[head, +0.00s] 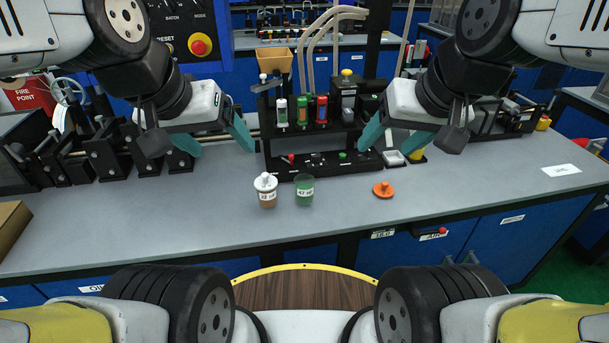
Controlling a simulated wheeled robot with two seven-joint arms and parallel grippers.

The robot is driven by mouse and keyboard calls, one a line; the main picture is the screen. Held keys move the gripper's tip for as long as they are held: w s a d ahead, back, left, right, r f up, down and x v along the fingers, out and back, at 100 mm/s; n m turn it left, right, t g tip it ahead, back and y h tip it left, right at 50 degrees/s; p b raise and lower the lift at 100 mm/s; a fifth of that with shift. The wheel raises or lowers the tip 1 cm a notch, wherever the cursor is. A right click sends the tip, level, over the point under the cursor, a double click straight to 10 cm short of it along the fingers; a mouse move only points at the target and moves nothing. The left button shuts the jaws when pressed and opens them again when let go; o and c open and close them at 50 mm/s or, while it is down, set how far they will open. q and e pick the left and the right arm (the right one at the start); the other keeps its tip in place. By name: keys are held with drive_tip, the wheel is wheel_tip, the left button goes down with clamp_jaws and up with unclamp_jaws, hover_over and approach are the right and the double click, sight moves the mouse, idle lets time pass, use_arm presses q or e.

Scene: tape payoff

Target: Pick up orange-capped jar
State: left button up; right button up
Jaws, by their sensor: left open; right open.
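An orange cap-like disc (383,189) with a small knob lies on the grey bench, right of centre; I see no jar body beneath it. A white-capped jar (266,190) with brown contents and a label stands upright at the bench's middle. A green jar (304,189) with a white label stands just right of it, with no orange cap visible on it. My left gripper (213,138) is open and empty above the bench, up and left of the jars. My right gripper (394,140) is open and empty, above and behind the orange disc.
A black rack (322,163) with several coloured bottles stands behind the jars. Black machinery (115,150) fills the bench's left side. The bench front (180,220) and right side are mostly clear.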

drive_tip(key=shift+o, duration=0.9)
drive_tip(key=w+a+f+g, duration=0.1)
drive_tip(key=w+a+f, duration=0.1)
drive_tip(key=w, duration=0.5)
drive_tip(key=shift+a+f+m+g, duration=0.3)
drive_tip(key=shift+a+m+g, duration=0.1)
drive_tip(key=m+g+h, duration=0.2)
drive_tip(key=g+h, duration=0.1)
hover_over(305, 189)
drive_tip(key=w, duration=0.3)
wheel_tip(305, 189, down, 18)
wheel_tip(305, 189, down, 8)
drive_tip(key=shift+w+f, duration=0.1)
clamp_jaws()
